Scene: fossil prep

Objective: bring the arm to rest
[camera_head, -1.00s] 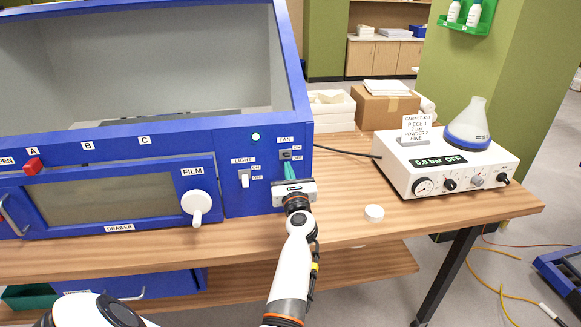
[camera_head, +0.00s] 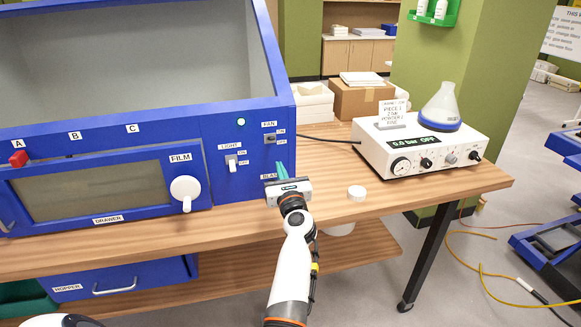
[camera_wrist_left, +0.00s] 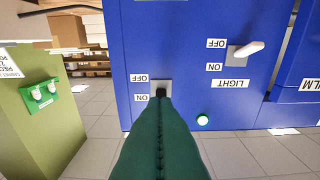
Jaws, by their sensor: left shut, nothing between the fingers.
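My left gripper (camera_head: 281,170) is in front of the blue cabinet's switch panel, its teal fingers pressed together and empty. In the head view its fingertips show below and slightly right of the FAN switch (camera_head: 270,138). In the left wrist view the shut green fingers (camera_wrist_left: 161,100) point toward the FAN switch's grey plate (camera_wrist_left: 153,87) and partly cover it; I cannot tell whether they touch. The white LIGHT switch (camera_head: 232,163) lever points toward its OFF label. A green lamp (camera_head: 241,122) is lit above. My right gripper is out of view.
The blue cabinet (camera_head: 225,190) stands left on the wooden table (camera_head: 330,218). A white round cap (camera_head: 356,193) lies right of my gripper. A white control unit (camera_head: 376,152) bears a flask (camera_head: 441,105); its display reads 0.0 bar OFF.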

